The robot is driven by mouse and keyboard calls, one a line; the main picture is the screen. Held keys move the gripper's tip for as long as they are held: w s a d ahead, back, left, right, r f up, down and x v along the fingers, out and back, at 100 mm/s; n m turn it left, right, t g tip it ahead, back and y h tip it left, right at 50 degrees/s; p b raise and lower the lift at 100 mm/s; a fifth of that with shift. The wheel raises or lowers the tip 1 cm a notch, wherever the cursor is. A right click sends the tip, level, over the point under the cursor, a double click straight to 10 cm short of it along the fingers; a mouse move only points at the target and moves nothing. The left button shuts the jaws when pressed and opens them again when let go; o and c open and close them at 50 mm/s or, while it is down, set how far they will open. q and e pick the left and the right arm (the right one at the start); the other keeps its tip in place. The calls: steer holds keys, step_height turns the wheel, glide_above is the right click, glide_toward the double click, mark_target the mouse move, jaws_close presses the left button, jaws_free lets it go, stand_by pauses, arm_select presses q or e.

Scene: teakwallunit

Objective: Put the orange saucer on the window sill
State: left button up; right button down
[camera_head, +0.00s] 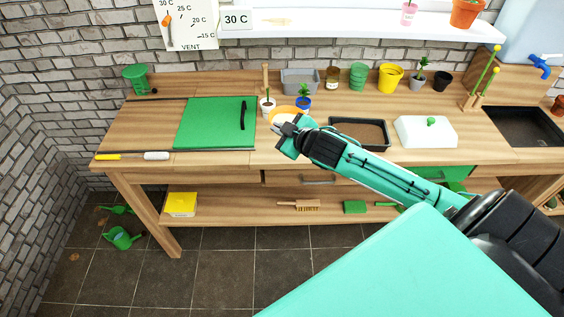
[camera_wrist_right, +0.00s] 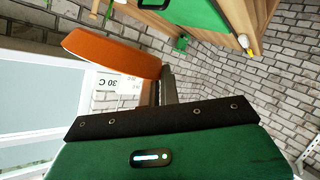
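The orange saucer (camera_head: 284,110) shows partly behind my right gripper (camera_head: 284,124) in the head view, over the workbench. In the right wrist view the saucer (camera_wrist_right: 112,52) is large and tilted, with its rim between the two dark fingers (camera_wrist_right: 163,86), which are close together on it. The white window sill (camera_head: 350,30) runs along the brick wall above the bench, at the top of the head view. My left gripper is not in view.
A pink pot (camera_head: 408,13) and a terracotta pot (camera_head: 465,12) stand at the sill's right end. A 30 C card (camera_head: 237,20) is at its left end; the middle looks mostly clear. Several pots, a grey tub (camera_head: 300,80) and a black tray (camera_head: 340,121) stand on the bench.

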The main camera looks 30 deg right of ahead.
step_height(320, 180, down, 14)
steer(key=shift+f+p, duration=0.15)
steer(key=shift+p, duration=0.75)
steer(key=shift+f+p, duration=0.25)
steer(key=shift+p, duration=0.1)
steer(key=shift+f, duration=0.5)
steer(key=c, duration=1.6)
jaws_free()
